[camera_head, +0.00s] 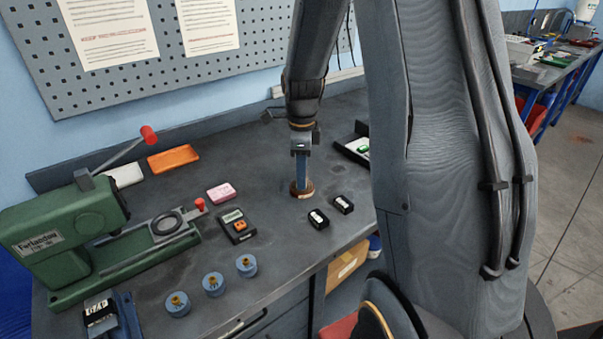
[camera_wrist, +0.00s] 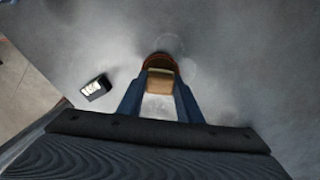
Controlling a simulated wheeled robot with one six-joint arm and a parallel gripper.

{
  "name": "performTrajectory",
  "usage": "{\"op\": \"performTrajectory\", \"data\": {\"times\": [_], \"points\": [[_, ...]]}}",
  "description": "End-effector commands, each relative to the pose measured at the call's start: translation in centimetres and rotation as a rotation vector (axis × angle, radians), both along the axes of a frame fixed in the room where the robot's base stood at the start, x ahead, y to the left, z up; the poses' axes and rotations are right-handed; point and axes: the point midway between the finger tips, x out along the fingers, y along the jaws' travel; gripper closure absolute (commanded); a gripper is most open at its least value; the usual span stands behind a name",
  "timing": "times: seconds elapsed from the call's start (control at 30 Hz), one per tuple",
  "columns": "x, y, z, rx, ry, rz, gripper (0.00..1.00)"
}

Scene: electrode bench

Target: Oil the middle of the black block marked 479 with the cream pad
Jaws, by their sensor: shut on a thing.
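My gripper (camera_head: 301,182) points straight down at a small round brown dish (camera_head: 306,193) on the bench. In the wrist view its blue fingers (camera_wrist: 160,98) are shut on the cream pad (camera_wrist: 160,79), at the dish's rim (camera_wrist: 160,57). The pad is hidden in the head view, and I cannot tell whether it touches the dish. A black block (camera_head: 100,314) with a white label, apparently 479 upside down, sits at the blue fixture at the front left. Two smaller black blocks (camera_head: 318,219) (camera_head: 343,204) with white labels lie right of the dish; their marks are unreadable.
A green press (camera_head: 60,235) stands at left. Several blue round holders (camera_head: 213,285) line the front edge. A dark tray (camera_head: 350,145) is behind my arm.

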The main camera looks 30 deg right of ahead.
Motion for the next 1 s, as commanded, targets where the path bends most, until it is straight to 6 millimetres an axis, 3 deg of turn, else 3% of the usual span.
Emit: {"op": "performTrajectory", "data": {"times": [1.0], "points": [[-0.02, 0.01, -0.73, 0.000, 0.001, 0.000, 0.86]]}}
